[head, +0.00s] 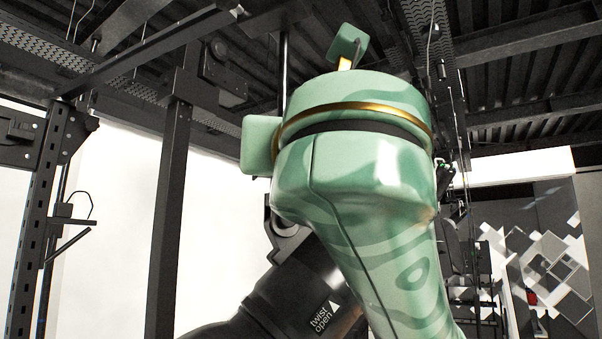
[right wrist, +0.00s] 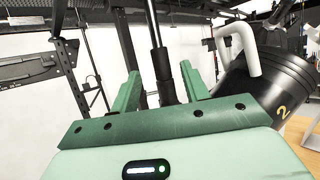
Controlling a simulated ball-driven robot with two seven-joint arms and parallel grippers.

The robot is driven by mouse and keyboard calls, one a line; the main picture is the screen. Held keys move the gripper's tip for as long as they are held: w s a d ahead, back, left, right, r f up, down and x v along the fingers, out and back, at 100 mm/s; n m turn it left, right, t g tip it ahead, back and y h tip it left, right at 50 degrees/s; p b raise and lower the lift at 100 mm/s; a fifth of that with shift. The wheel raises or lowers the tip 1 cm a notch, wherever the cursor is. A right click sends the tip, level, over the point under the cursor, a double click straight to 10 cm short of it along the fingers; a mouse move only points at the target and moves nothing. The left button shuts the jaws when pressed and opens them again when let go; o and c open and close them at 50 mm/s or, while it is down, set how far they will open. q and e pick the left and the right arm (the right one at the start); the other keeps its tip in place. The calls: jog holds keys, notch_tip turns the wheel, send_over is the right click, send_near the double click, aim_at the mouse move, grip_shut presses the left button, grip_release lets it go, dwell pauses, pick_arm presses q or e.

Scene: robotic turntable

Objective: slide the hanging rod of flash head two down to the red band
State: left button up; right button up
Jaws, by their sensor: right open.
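In the right wrist view, my right gripper (right wrist: 160,72) is open, with one green finger on each side of a black upright rod (right wrist: 157,40). The rod has a thin upper part and a thicker lower sleeve. It shows a gap to both fingers; I cannot tell how deep between them it sits. Flash head two (right wrist: 262,92), a black cylinder marked with a yellow 2, is at the right. In the head view, my green right arm fills the middle and covers much. A black rod (head: 284,75) rises behind it. No red band shows. My left gripper is out of view.
A black barrel labelled "twist open" (head: 300,290) sits behind my arm in the head view. A dark upright post (head: 170,200) and a slotted frame (head: 35,220) stand at the left. Dark beams cross overhead. A white handle (right wrist: 240,45) stands by flash head two.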

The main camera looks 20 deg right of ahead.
jog(key=b+v, duration=0.2)
jog(key=v, duration=0.5)
jog(key=shift+s, duration=0.25)
jog(key=shift+c, duration=0.3)
